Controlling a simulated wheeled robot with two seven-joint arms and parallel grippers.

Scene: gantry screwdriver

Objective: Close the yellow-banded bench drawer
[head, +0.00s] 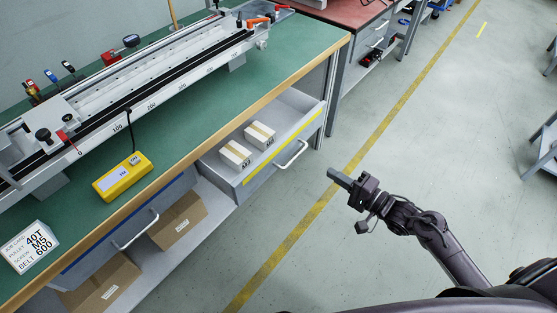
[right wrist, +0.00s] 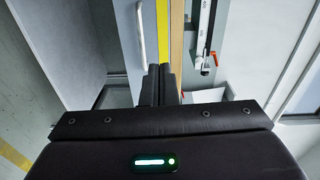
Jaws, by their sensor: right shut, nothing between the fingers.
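The yellow-banded bench drawer (head: 284,151) is pulled out from under the green workbench in the head view. Two small labelled boxes (head: 247,145) lie inside it. Its yellow band runs along the front, above a bar handle (head: 291,155). My right gripper (head: 339,178) is shut and empty, over the floor to the right of the drawer front and apart from it. In the right wrist view the shut fingers (right wrist: 160,85) show just below the yellow band (right wrist: 162,35) and right of the handle (right wrist: 140,35). My left gripper is not in view.
The green workbench (head: 200,110) carries a long rail fixture (head: 150,90), a yellow handheld device (head: 123,177) and a job card (head: 30,247). A blue-banded drawer (head: 125,235) is left of the open one. Cardboard boxes (head: 178,222) sit on the lower shelf. Floor around my right arm is clear.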

